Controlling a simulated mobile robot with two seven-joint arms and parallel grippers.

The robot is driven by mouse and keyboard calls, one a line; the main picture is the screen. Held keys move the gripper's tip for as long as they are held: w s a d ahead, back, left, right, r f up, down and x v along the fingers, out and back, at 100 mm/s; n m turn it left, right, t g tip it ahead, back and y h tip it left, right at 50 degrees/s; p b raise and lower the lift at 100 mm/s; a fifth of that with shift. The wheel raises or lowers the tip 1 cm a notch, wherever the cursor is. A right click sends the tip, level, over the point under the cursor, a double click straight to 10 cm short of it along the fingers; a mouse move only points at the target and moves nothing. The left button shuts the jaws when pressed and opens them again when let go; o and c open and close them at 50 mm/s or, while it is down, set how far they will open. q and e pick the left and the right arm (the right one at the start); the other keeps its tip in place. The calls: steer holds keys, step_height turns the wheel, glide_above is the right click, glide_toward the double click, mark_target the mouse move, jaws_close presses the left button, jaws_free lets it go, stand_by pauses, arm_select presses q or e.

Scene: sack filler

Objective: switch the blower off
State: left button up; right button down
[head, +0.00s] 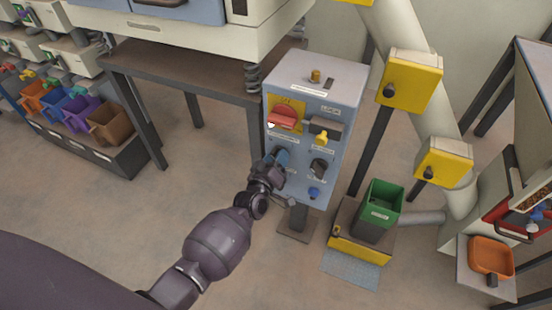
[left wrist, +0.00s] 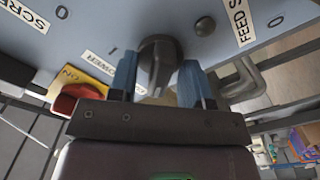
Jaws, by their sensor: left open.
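The grey-blue control panel (head: 345,85) stands upright on a post in the head view. The blower switch (left wrist: 157,65) is a dark rotary knob in the left wrist view, beside a partly hidden label that seems to read "BLOWER". An "I" mark shows at its left. My left gripper (head: 280,160) is at the panel's lower left in the head view. Its blue fingers (left wrist: 157,78) are open, one on each side of the knob. I cannot tell whether they touch it. In the head view the gripper hides most of this knob. My right gripper is not in view.
A red switch (head: 283,117) on a yellow plate sits just above. A green bin (head: 384,199) stands right of the panel. The floor in front is mostly clear.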

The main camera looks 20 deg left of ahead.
arm_select(q)
steer(key=s+p, duration=0.1)
steer(key=s, duration=0.9)
steer(key=shift+s+a+p, duration=0.15)
steer(key=shift+s+p, duration=0.25)
stand_by(0.8)
